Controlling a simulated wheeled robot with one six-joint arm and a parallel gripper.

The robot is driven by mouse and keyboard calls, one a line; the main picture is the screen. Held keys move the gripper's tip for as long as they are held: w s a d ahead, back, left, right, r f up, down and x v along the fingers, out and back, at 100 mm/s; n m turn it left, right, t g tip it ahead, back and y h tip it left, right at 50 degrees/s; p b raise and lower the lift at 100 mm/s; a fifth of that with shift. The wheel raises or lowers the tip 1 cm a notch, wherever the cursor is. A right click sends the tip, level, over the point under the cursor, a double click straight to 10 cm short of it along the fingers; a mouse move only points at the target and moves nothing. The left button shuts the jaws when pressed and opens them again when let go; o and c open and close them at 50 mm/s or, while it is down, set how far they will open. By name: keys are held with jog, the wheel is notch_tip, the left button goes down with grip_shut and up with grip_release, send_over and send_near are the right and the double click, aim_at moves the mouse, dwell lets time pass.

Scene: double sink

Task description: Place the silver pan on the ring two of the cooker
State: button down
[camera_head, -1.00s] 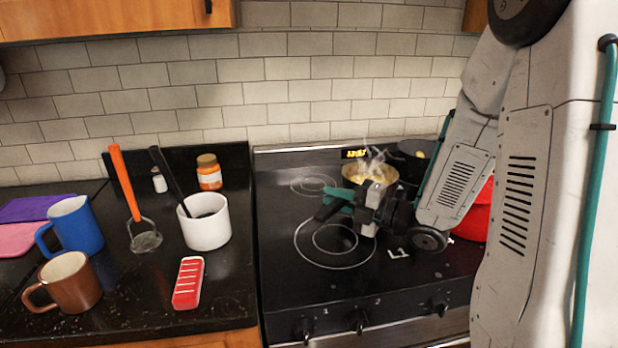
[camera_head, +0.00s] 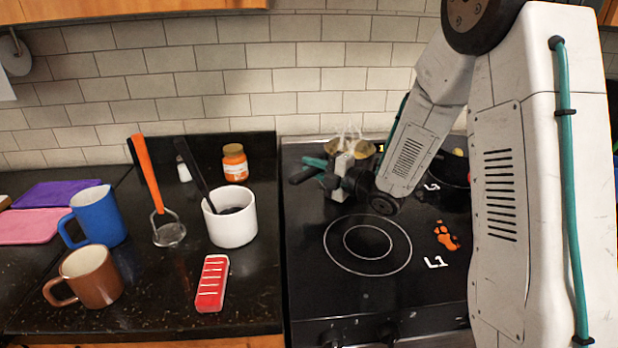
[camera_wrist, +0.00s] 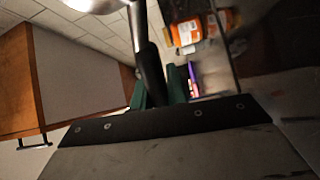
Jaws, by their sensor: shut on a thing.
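The silver pan (camera_head: 352,152) is at the back of the cooker, partly hidden by my arm. Whether the pan touches the hob is unclear. The cooker (camera_head: 308,285) has an empty front-left ring (camera_head: 367,245), with "L1" beside it. The back-left ring is hidden behind the gripper and pan. Knob numbers are hard to read.
The tiled wall stands close behind.

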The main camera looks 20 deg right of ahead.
jog(key=f, duration=0.1)
jog(key=w+f, duration=0.1)
jog(key=f, duration=0.1)
jog(key=shift+w+a+f, duration=0.2)
jog(key=shift+a+f, duration=0.1)
jog(key=shift+a, duration=0.05)
jog(key=c, duration=1.4)
grip_release()
jog(key=shift+f, duration=0.15)
